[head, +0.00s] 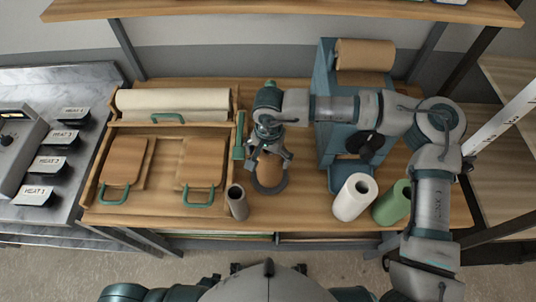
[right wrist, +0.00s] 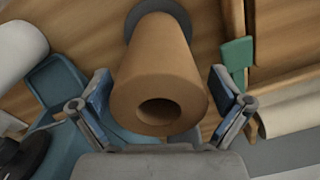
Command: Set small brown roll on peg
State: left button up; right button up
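The small brown roll (head: 267,172) stands upright on a dark grey round base (head: 270,188) in the middle of the wooden table. In the right wrist view the roll (right wrist: 160,75) points its open hole at the camera, with the dark disc (right wrist: 146,12) at its far end. No peg shows inside the hole. My right gripper (head: 268,157) is above the roll, pointing down. In the right wrist view its open fingers (right wrist: 161,98) are on either side of the roll, with gaps. My left gripper is not in view.
A grey-brown tube (head: 237,203) stands left of the base. A white roll (head: 355,197) and a green roll (head: 392,203) are to the right. A blue stand (head: 328,115) with a larger brown roll (head: 365,54) is behind. A wooden tray (head: 160,155) with boards is left.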

notch_tip(320, 180, up, 12)
dwell(0.6)
dwell(0.5)
